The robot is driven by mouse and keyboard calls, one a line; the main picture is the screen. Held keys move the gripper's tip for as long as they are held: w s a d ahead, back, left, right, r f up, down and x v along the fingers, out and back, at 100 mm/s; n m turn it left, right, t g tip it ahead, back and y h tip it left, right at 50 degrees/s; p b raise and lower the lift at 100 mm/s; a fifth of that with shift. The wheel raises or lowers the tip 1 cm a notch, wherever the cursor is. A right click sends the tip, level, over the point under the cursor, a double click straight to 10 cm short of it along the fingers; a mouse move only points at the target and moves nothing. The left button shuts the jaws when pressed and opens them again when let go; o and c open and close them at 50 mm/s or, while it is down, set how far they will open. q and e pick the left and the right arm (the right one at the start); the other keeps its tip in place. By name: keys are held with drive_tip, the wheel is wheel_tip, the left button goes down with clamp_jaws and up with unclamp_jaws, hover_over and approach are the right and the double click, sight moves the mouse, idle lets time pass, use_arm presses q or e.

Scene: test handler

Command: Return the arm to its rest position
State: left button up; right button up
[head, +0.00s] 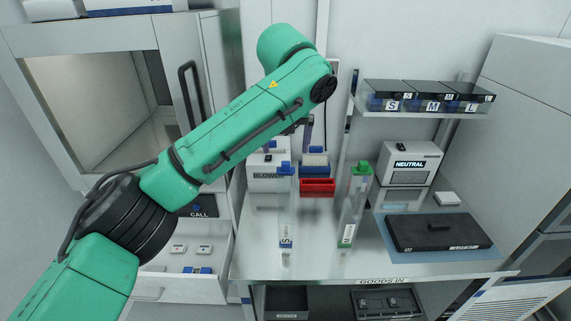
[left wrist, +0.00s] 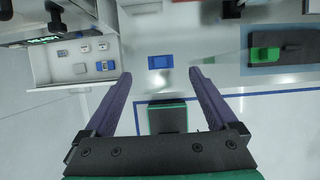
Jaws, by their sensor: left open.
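My left arm is green with black joints and reaches across the head view from the lower left. Its gripper (head: 305,133) is mostly hidden behind the forearm, with a bit of purple finger showing above the bench. In the left wrist view the gripper (left wrist: 160,74) has its two purple fingers wide apart, with nothing held between them. A blue piece (left wrist: 160,62) appears beyond the fingertips, apart from them. My right gripper is not in view.
A blue-capped clear tube (head: 286,210) and a green-capped one (head: 353,208) stand on the bench (head: 320,262). A red bin (head: 318,187) is behind them. A black case (head: 440,231) lies right. An open drawer (head: 180,283) and open cabinet (head: 95,105) are left.

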use_arm(q)
drive_tip(key=v, duration=0.7)
drive_tip(key=s+f+n+g+h, duration=0.1)
drive_tip(key=s+f+n+h, duration=0.1)
drive_tip(key=f+n, duration=0.8)
drive_tip(key=s+f+n+h, duration=0.1)
drive_tip(key=f+n+h, duration=0.15)
drive_tip(key=f, duration=1.25)
drive_tip(key=s+a+f+n+y, duration=0.2)
drive_tip(key=s+a+f+n, duration=0.6)
drive_tip(key=s+a+n, duration=0.35)
drive_tip(key=s+a+f+n+y, duration=0.2)
drive_tip(key=s+a+f+n, duration=0.75)
drive_tip(key=a, duration=0.25)
wheel_tip(320, 180, down, 20)
drive_tip(key=s+g+b, duration=0.1)
drive_tip(key=b, duration=0.1)
drive_tip(key=s+a+f+g, duration=0.1)
drive_tip(key=s+a+f, duration=0.1)
drive_tip(key=s+f, duration=1.6)
drive_tip(key=shift+a+b, duration=0.15)
drive_tip(key=shift+b, duration=0.3)
